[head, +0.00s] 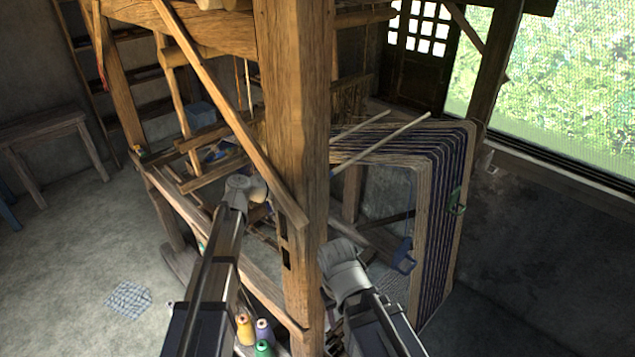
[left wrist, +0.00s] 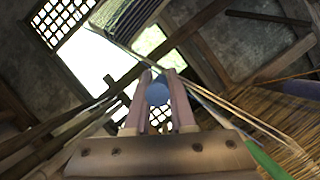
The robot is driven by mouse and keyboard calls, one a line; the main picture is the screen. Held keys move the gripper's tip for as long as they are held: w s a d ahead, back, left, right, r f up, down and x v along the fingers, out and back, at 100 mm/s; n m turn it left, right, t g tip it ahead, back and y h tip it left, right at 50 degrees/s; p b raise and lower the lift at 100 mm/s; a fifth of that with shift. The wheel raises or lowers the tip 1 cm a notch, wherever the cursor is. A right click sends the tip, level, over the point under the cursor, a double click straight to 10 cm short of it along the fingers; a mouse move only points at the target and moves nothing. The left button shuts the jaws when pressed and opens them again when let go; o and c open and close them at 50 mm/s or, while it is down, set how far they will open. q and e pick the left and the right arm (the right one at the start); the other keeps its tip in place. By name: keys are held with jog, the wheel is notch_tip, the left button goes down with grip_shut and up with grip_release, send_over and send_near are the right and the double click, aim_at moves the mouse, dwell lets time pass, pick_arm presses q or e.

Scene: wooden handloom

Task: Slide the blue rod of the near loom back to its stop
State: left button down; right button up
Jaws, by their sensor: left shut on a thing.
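In the left wrist view, the round end of the blue rod (left wrist: 157,93) sits between the two fingers of my left gripper (left wrist: 158,85), which is shut on it. The rest of the rod is hidden behind this end. In the head view, my left arm reaches into the wooden loom (head: 292,150), left of its thick front post. The left fingers and the rod cannot be made out there. My right arm ends low, just right of the post, and its gripper fingers are hidden.
A striped warp (head: 440,200) stands at the right, with a blue hook-like piece (head: 404,258) beside it. Two pale sticks (head: 385,138) jut out behind the post. A slanted beam (head: 235,115) crosses above my left arm. Yarn spools (head: 263,332) stand low in front. Floor at left is mostly clear.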

dwell(0.5)
pick_arm(q)
jog(key=s+d, duration=0.1)
jog(key=s+d+r+p, duration=0.1)
jog(key=shift+s+d, duration=0.35)
jog(key=c, duration=0.8)
grip_release()
jog(key=shift+s+d+r, duration=0.1)
jog(key=shift+o, duration=0.2)
jog(key=p+v, duration=0.1)
jog(key=v, duration=0.7)
jog(key=shift+p, duration=0.4)
